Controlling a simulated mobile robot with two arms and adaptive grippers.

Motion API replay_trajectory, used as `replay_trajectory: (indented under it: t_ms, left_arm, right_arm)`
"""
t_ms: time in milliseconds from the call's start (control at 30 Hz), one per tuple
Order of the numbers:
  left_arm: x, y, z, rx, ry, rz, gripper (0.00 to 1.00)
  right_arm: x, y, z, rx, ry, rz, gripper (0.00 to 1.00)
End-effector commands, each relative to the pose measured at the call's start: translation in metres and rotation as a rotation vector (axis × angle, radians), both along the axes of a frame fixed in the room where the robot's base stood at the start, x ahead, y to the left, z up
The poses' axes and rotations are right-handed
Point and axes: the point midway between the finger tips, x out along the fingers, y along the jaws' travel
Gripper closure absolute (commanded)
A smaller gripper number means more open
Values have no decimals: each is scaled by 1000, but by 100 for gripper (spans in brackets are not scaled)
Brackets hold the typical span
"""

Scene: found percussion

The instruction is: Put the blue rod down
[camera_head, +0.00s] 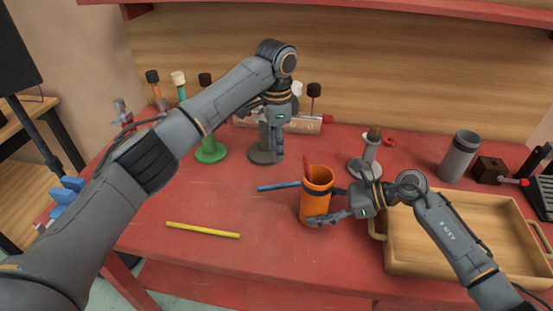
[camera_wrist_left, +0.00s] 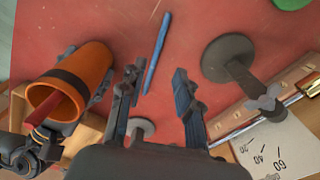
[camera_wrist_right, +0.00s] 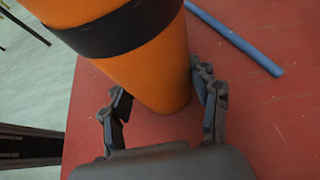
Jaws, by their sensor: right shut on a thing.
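The blue rod (camera_head: 279,187) lies flat on the red table, just left of the orange cup (camera_head: 316,200). In the left wrist view the blue rod (camera_wrist_left: 157,52) lies beyond my fingers. My left gripper (camera_head: 278,152) is open and empty above the table, apart from the rod; its spread fingers show in the left wrist view (camera_wrist_left: 158,98). My right gripper (camera_head: 331,204) is shut on the upright orange cup, with a finger on either side of it in the right wrist view (camera_wrist_right: 160,100). A red rod (camera_head: 306,162) sticks out of the cup.
A yellow rod (camera_head: 203,230) lies at the front left. A wooden tray (camera_head: 450,266) stands at the right, behind my right forearm. A grey stand (camera_head: 264,156) and a green stand (camera_head: 211,153) stand behind the blue rod. The left middle of the table is clear.

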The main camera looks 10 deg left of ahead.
Motion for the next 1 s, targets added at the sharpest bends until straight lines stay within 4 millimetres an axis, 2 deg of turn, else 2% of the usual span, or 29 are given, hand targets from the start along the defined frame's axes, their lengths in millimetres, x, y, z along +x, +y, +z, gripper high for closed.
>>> replay_trajectory:
  t_ms: [133, 233, 500, 767, 1000]
  left_arm:
    - [-5, -8, 2, -1, 3, -2, 63]
    - [-5, -7, -5, 1, 4, 1, 63]
    - [-5, -7, -50, 1, 4, 0, 63]
    - [-4, -5, -71, 1, 3, 0, 63]
    - [-1, 2, -106, 1, 4, 1, 63]
  right_arm:
    - [0, 0, -1, -1, 1, 0, 57]
    - [0, 0, -1, -1, 1, 0, 57]
    - [0, 0, -1, -1, 1, 0, 57]
    - [0, 0, -1, -1, 1, 0, 57]
    - [0, 0, -1, -1, 1, 0, 57]
